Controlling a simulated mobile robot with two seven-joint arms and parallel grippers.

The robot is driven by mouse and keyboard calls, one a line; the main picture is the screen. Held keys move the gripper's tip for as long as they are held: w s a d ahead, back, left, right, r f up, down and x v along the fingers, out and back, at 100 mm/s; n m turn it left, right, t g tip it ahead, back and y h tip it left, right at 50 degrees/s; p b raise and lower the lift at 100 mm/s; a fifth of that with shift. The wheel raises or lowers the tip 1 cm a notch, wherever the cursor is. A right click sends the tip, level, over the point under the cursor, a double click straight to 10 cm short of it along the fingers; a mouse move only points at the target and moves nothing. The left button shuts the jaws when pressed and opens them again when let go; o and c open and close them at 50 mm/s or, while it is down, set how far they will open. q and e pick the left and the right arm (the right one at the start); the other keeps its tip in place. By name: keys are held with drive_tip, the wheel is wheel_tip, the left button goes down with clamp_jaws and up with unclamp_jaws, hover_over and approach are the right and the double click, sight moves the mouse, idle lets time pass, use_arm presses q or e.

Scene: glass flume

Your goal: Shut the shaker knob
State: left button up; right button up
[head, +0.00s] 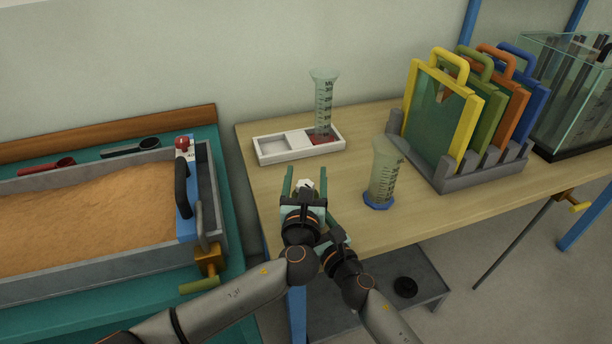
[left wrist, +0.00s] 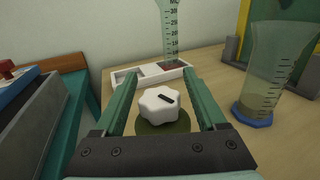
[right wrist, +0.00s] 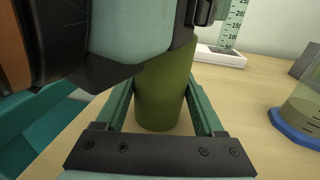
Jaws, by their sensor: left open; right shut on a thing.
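The shaker is an olive-green cylinder (right wrist: 163,95) standing upright on the table in the right wrist view. Its white lobed knob (left wrist: 158,104) with a black mark is on top in the left wrist view, and shows small in the head view (head: 304,185). My left gripper (head: 303,177) is open above the shaker, its fingers on either side of the knob with gaps visible. My right gripper (right wrist: 163,110) is shut on the shaker's body, one finger on each side. In the head view my left gripper hides most of the shaker.
A measuring cylinder (head: 382,172) with a blue base stands right of the shaker. Another (head: 323,105) stands in a white tray (head: 275,158) behind. A grey rack (head: 460,181) holds coloured framed panels at right. A sand-filled flume (head: 90,276) lies left. Bare table shows front right.

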use_arm(q)
wheel_tip(320, 180, up, 10)
idle(0.5)
use_arm(e)
drive_tip(key=o, duration=1.5)
drive_tip(key=shift+s, duration=0.1)
